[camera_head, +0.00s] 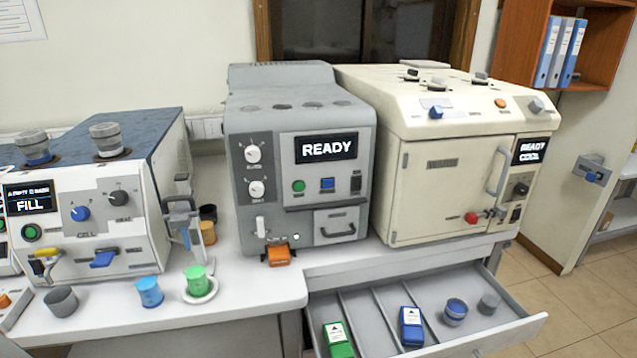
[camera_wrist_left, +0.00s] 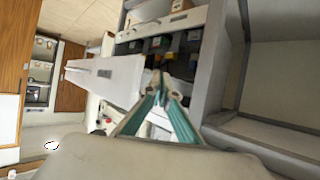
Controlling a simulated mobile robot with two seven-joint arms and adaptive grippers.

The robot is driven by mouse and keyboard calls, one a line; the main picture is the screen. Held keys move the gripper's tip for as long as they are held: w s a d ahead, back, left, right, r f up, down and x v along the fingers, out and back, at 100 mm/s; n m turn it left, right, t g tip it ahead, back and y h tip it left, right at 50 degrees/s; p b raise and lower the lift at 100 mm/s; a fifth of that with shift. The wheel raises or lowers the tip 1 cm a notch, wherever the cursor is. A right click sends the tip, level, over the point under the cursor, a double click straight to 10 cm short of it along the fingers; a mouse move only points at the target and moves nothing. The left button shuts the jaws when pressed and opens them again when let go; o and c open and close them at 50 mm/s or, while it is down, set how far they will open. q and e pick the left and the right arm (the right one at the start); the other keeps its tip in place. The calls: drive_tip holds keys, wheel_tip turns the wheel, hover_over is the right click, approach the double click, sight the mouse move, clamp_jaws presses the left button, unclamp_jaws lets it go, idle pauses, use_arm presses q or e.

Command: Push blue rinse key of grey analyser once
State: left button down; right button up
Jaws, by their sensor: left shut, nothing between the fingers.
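The grey analyser (camera_head: 301,230) stands on the white bench in the middle of the head view. Its display (camera_head: 326,148) reads READY. Nothing covers the blue key. My left gripper (camera_wrist_left: 159,78) shows only in the left wrist view, its teal fingers together and empty. It is away from the blue key, which that view does not show. My right gripper is in neither view.
A cream machine (camera_head: 432,190) stands to the right of the analyser, and a white machine with a FILL display (camera_head: 30,205) to the left. An open drawer (camera_head: 470,343) sticks out below. Blue and green cups (camera_head: 149,292) stand on the bench front.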

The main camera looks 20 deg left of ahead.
sight(328, 184)
use_arm(q)
drive_tip(key=w+r+n+t, duration=0.2)
drive_tip(key=w+r, duration=0.5)
drive_tip(key=r, duration=0.5)
drive_tip(key=w+d+r+n+t, duration=0.1)
drive_tip(key=w+r+n, duration=0.3)
drive_tip(key=r, duration=0.8)
drive_tip(key=w+d+r+n+t+h, duration=0.1)
drive_tip(key=w+r+n+t, duration=0.2)
drive_tip(key=w+r, duration=0.6)
wheel_tip(328, 184, up, 4)
drive_tip(key=shift+w+f+n+t, duration=0.15)
drive_tip(key=shift+w+n+t, duration=0.2)
drive_tip(key=shift+n, duration=0.15)
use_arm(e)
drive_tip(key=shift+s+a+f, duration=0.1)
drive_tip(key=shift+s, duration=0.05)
use_arm(q)
drive_tip(key=shift+w, duration=0.1)
drive_tip(key=w+a, duration=0.4)
drive_tip(key=w, duration=0.3)
drive_tip(key=shift+a+b, duration=0.35)
drive_tip(key=shift+b, duration=0.1)
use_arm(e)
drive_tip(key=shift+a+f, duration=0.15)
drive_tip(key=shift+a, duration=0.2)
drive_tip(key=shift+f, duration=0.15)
